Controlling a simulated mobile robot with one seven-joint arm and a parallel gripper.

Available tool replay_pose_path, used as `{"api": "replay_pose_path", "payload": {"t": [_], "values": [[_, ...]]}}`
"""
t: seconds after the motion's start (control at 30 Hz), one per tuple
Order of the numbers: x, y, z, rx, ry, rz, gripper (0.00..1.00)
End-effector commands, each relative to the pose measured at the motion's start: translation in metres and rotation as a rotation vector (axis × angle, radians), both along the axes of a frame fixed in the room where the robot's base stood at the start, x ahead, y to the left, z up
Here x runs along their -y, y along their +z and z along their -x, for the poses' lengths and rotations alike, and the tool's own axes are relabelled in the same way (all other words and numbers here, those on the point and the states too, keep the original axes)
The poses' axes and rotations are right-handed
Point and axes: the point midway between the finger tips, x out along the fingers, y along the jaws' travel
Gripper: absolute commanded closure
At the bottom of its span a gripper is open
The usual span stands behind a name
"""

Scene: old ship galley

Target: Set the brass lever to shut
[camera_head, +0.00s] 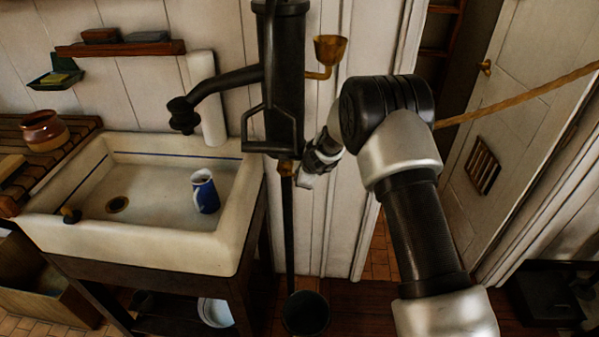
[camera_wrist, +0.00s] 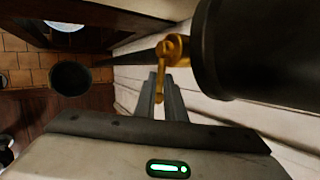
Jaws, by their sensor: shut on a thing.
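The brass lever (camera_wrist: 161,78) sits on a brass fitting at the lower end of the dark pump body (camera_wrist: 250,45). In the wrist view its handle points down the picture, toward my gripper. My gripper (camera_wrist: 161,102) is shut on the handle end, with one grey finger on each side. In the head view a little of the brass fitting (camera_head: 286,168) shows under the black pump (camera_head: 280,80). My gripper (camera_head: 304,180) is just right of it there, and the lever's handle cannot be made out.
A thin dark pipe (camera_head: 290,235) runs down from the fitting toward a dark bucket (camera_head: 305,313) on the floor. A stone sink (camera_head: 150,250) with a blue jug (camera_head: 205,192) stands at left. A brass funnel cup (camera_head: 329,50) juts from the pump. A rope (camera_head: 520,97) crosses the doorway at right.

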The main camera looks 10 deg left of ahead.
Motion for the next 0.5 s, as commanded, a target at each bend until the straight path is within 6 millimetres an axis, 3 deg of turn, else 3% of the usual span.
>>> {"api": "replay_pose_path", "payload": {"t": [0.23,0.27,0.33,0.5], "values": [[0.0016,0.0000,-0.0009,0.001,-0.002,0.001,1.00],[0.0017,0.0000,-0.0009,0.001,-0.002,0.001,0.85],[0.0015,-0.0002,-0.0008,0.001,-0.002,0.001,0.73],[0.0006,-0.0002,-0.0003,0.001,-0.001,-0.001,0.71]]}}
